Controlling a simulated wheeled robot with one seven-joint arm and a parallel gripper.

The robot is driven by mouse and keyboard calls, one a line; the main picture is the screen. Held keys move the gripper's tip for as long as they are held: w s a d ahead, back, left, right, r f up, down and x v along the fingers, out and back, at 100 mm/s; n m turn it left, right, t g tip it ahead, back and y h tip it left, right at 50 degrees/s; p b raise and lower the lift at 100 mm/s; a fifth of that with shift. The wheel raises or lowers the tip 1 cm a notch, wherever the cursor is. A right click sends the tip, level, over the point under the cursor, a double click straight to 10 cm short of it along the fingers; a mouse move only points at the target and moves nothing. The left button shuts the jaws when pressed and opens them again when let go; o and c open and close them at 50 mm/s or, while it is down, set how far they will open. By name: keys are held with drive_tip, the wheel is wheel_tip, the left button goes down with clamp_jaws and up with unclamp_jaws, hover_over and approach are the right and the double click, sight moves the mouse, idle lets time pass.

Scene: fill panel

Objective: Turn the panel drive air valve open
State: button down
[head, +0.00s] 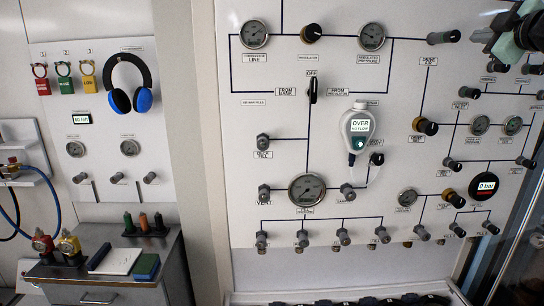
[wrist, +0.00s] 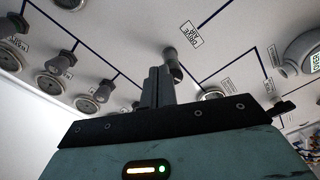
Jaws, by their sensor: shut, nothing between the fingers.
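The panel drive air valve (head: 443,38) is a small dark grey handle near the top right of the white panel, above a label that seems to read DRIVE AIR. In the head view its handle lies roughly sideways. The valve also shows in the wrist view (wrist: 173,62), just beyond my fingertips, beside its upside-down label. My gripper (head: 484,36) is at the upper right, right of the valve. In the wrist view my gripper's fingers (wrist: 157,82) are shut together and empty, very near the handle. I cannot tell whether they touch it.
The white panel (head: 270,110) carries gauges, knobs and small valves joined by dark lines. A dark knob (head: 427,127) sits below the valve. Several grey valves line the panel's lower edge. A grey cabinet (head: 110,285) stands at left.

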sight(452, 37)
drive_tip(key=s, duration=0.3)
drive_tip(key=shift+d, duration=0.1)
drive_tip(key=shift+f, duration=0.15)
drive_tip(key=w+n+b, duration=0.4)
drive_tip(key=w+n, duration=0.2)
drive_tip(key=shift+a+f, duration=0.35)
drive_tip(key=shift+f, duration=0.1)
idle(0.4)
drive_tip(key=shift+a+r, duration=0.2)
drive_tip(key=shift+a, duration=0.15)
idle(0.7)
